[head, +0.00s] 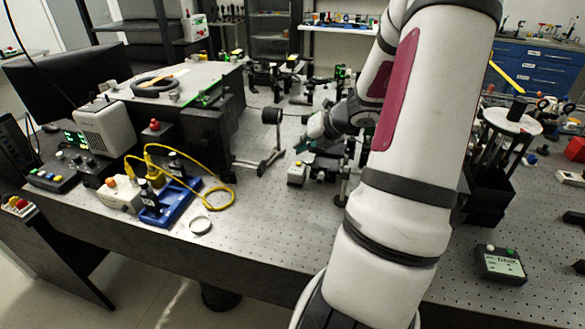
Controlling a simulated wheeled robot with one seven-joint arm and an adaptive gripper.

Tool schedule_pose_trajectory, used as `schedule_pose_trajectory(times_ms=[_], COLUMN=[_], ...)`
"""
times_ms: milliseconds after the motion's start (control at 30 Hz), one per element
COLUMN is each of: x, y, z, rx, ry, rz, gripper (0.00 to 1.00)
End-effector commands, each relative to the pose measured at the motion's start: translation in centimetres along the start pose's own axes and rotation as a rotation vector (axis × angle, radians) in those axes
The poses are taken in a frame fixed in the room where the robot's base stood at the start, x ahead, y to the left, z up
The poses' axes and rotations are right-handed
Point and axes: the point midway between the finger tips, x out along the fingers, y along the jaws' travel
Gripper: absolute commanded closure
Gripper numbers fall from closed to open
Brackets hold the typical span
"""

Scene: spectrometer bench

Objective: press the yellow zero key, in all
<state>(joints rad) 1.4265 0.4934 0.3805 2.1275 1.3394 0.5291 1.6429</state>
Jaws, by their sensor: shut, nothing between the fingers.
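I cannot tell for sure which key is the yellow zero key. A small box at the far left carries red and yellow keys (20,204). A small pale box (297,174) stands on the bench just below my gripper, with markings on its top too small to read. My gripper (302,146) is at the far end of my arm, over the middle of the bench, small and partly hidden by my own wrist. It looks shut and empty. It is far to the right of the red and yellow keys, and contact with the pale box cannot be made out.
The perforated bench (270,240) is clear in front. A lens on a stand (272,118) is left of my gripper. A handset marked DARK (500,264) lies right.

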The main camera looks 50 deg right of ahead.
Motion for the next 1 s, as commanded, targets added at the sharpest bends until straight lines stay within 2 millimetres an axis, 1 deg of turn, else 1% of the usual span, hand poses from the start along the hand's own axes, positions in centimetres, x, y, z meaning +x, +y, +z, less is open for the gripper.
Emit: schedule_pose_trajectory(times_ms=[33,200,1000], x=[0.68,1.22,1.27], y=[-0.27,-0.78,-0.92], z=[-0.31,-0.79,-0.92], rx=[0.001,-0.001,-0.001], ry=[0.001,0.000,0.000], rz=[0.000,0.001,0.001], gripper=[1.00,1.00,1.00])
